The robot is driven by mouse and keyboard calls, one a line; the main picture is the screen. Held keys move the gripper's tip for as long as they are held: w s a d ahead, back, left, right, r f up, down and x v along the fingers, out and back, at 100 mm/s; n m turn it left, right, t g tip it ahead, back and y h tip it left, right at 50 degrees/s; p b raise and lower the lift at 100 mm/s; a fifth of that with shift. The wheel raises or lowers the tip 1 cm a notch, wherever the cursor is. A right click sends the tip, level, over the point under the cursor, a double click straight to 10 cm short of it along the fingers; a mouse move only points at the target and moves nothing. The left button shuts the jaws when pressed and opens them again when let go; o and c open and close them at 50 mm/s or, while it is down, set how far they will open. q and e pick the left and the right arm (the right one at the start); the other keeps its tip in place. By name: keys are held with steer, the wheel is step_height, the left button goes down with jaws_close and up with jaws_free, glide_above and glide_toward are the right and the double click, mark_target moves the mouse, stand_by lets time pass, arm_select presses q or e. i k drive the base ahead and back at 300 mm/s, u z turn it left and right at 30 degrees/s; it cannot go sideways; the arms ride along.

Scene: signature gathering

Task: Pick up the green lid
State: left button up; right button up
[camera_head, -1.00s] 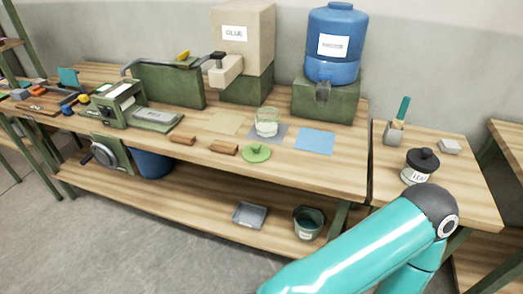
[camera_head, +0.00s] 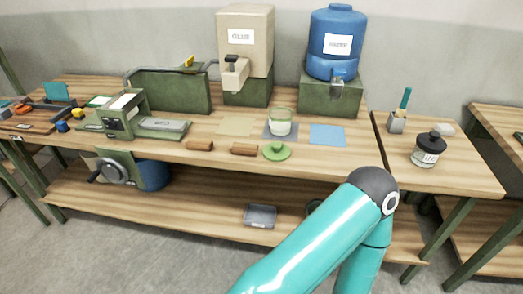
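The green lid (camera_head: 277,151) is a round disc with a small knob on top. It lies flat near the front edge of the wooden table (camera_head: 330,163), in front of a glass jar (camera_head: 280,122) with pale contents. One of my teal arms crosses the lower right of the head view, with its dark joint to the right of the lid and apart from it. Neither gripper shows in the head view.
Two brown blocks (camera_head: 200,145) (camera_head: 245,150) lie left of the lid, and a blue sheet (camera_head: 327,135) lies right. A glue dispenser (camera_head: 245,45) and a blue water tank (camera_head: 335,45) stand behind. A side table with a black-lidded jar (camera_head: 428,150) stands right.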

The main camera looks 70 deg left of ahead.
mark_target(276, 151)
steer(key=z, duration=1.55)
steer(key=i, duration=0.1)
steer(key=u, duration=3.15)
steer(key=i, duration=0.5)
steer(key=u, duration=0.15)
steer(key=i, duration=0.55)
steer(key=z, duration=0.2)
steer(key=k, duration=0.95)
steer(key=u, duration=0.15)
steer(key=i, duration=0.95)
steer(key=z, duration=0.05)
